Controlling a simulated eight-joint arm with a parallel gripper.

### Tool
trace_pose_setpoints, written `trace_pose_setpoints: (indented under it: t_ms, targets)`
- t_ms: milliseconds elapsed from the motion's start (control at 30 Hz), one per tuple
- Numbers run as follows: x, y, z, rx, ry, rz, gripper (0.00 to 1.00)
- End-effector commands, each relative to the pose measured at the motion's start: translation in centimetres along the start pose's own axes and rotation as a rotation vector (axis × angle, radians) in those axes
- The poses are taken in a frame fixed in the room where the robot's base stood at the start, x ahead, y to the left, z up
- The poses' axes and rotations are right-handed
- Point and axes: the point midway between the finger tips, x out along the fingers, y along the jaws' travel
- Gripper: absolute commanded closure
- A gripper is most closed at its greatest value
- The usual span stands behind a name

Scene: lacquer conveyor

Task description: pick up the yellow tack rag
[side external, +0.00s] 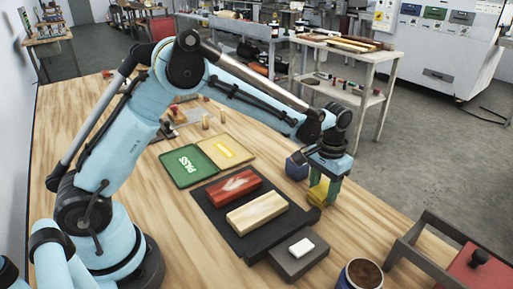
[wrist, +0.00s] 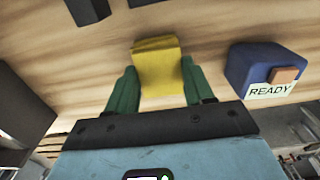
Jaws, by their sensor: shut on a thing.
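The yellow tack rag (wrist: 158,66) is a bent yellow sheet between the two green fingers of my gripper (wrist: 160,88) in the wrist view. In the side view, the rag (side external: 318,192) hangs at my gripper (side external: 325,185), at the right of the black mat. My gripper is shut on the rag. The fingers partly cover the rag in the side view, and I cannot tell whether its lower edge touches the table.
A blue box (side external: 296,167) marked READY (wrist: 270,91) stands close beside my gripper. A black mat (side external: 262,243) bears a red block (side external: 234,187) and a pale wooden block (side external: 257,212). A grey block (side external: 298,260) and a can (side external: 361,275) stand nearer the front.

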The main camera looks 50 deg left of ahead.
Motion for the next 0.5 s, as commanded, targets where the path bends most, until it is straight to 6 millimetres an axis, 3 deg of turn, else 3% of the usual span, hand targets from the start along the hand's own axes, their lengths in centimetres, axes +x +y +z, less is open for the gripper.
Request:
trace_pose_setpoints:
  t_ms: [267, 467, 500]
  targets:
    - [-1.0, 0.0, 0.0, 0.0, 0.0, 0.0, 0.77]
    - [-4.2, 0.0, 0.0, 0.0, 0.0, 0.0, 0.77]
    - [-4.7, 0.7, 0.6, 0.004, 0.0, 0.0, 0.77]
